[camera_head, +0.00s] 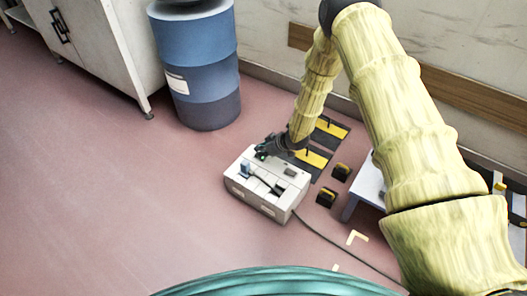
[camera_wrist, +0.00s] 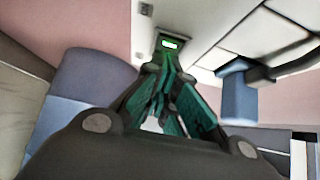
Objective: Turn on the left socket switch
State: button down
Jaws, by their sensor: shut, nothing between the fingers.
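A pale socket box (camera_head: 258,197) sits on the floor in the head view. Its light top face (camera_wrist: 210,25) fills the upper right of the wrist view. A switch with a bright green lit face (camera_wrist: 169,44) is set in this face, just beyond my fingertips. My gripper (camera_wrist: 166,66) is shut and empty, its teal-green fingers pointing at the switch; whether they touch it I cannot tell. In the head view, my gripper (camera_head: 262,154) is at the box's back left corner. A blue plug (camera_wrist: 239,92) with a dark cable stands in the box, right of my fingers.
A blue drum (camera_head: 200,65) stands behind the box, beside a white cabinet (camera_head: 100,45). Yellow-and-black pieces (camera_head: 341,172) and a small white table (camera_head: 367,187) are to the right. A cable (camera_head: 345,252) runs right across the floor. The floor at left is clear.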

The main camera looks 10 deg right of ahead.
jog(key=shift+r, duration=0.1)
dwell(0.3)
notch_tip(320, 180, up, 4)
jog(key=p, duration=0.4)
jog(key=shift+s+d+r, duration=0.1)
jog(key=shift+r, duration=0.1)
jog(key=s+d+f+p+v, duration=0.1)
jog(key=p+v, duration=0.3)
jog(key=v, duration=0.5)
jog(key=shift+s, duration=0.3)
jog(key=shift+d+f, duration=0.1)
jog(key=shift+d, duration=0.05)
jog(key=s+a+f+m+g+h, duration=0.1)
jog(key=s+f+m, duration=0.25)
jog(key=s, duration=0.85)
jog(key=s+a+f+m+g+h, duration=0.2)
jog(key=s+f, duration=0.2)
jog(key=s, duration=0.8)
jog(key=s+d+r+m+g+h+p, duration=0.1)
jog(key=s+m+g, duration=0.1)
jog(key=s, duration=0.8)
jog(key=s+d+r+m+g+h, duration=0.1)
jog(key=s+d+h, duration=0.1)
jog(key=s, duration=0.8)
notch_tip(320, 180, up, 34)
jog(key=p, duration=3.4)
